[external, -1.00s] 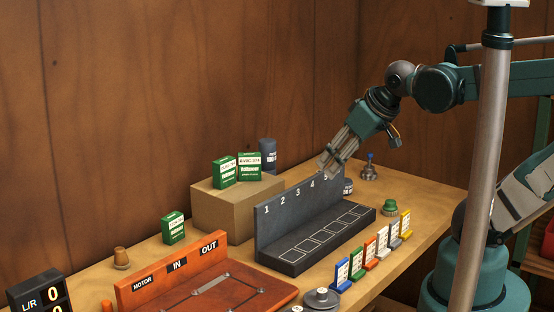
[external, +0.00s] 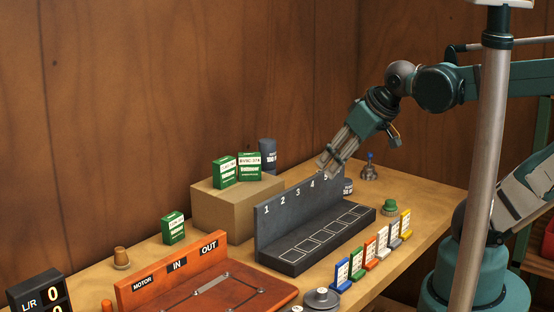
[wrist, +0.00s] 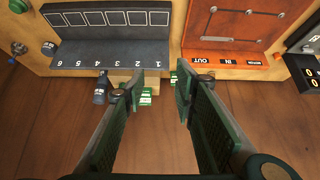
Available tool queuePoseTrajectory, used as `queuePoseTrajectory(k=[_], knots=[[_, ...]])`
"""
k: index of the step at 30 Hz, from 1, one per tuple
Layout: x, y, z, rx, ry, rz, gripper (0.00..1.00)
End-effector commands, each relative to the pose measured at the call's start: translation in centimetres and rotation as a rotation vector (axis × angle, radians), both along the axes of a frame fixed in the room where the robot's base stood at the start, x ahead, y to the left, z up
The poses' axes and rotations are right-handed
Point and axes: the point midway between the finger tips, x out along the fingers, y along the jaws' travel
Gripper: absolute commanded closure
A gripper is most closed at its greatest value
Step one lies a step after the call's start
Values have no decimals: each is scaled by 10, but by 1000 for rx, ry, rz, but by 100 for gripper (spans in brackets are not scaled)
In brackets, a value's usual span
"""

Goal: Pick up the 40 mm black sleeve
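Two dark cylinders could be sleeves, but I cannot read a 40 mm mark on either. One dark blue-grey cylinder (external: 268,156) with a white label stands upright at the back, beside the cardboard box; it also shows in the wrist view (wrist: 101,90). A second dark cylinder (external: 348,187) is partly hidden behind the right end of the numbered rack; it shows in the wrist view at the rack's left end (wrist: 48,48). My gripper (external: 327,168) is above and behind the rack, tilted down. In the wrist view its fingers (wrist: 160,88) are apart with nothing held between them.
The dark numbered rack (external: 300,249) has empty outlined slots. Green-and-white boxes (external: 224,172) stand on the cardboard box (external: 236,213). Coloured cards (external: 370,252) line the front. The orange tray (external: 240,287) is at left. The wooden wall (external: 180,90) stands close behind the table.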

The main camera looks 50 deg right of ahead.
Motion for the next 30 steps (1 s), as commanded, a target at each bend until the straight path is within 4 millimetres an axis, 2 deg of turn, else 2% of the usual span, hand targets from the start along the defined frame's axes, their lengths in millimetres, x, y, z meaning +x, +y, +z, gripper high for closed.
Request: queuePoseTrajectory(k=[8, 11, 23, 30], knots=[[0, 0, 0, 0, 0, 0, 72], [0, 0, 0, 0, 0, 0, 61], [2, -1, 1, 2, 2, -4, 61], [16, -7, 10, 14, 17, -37, 61]])
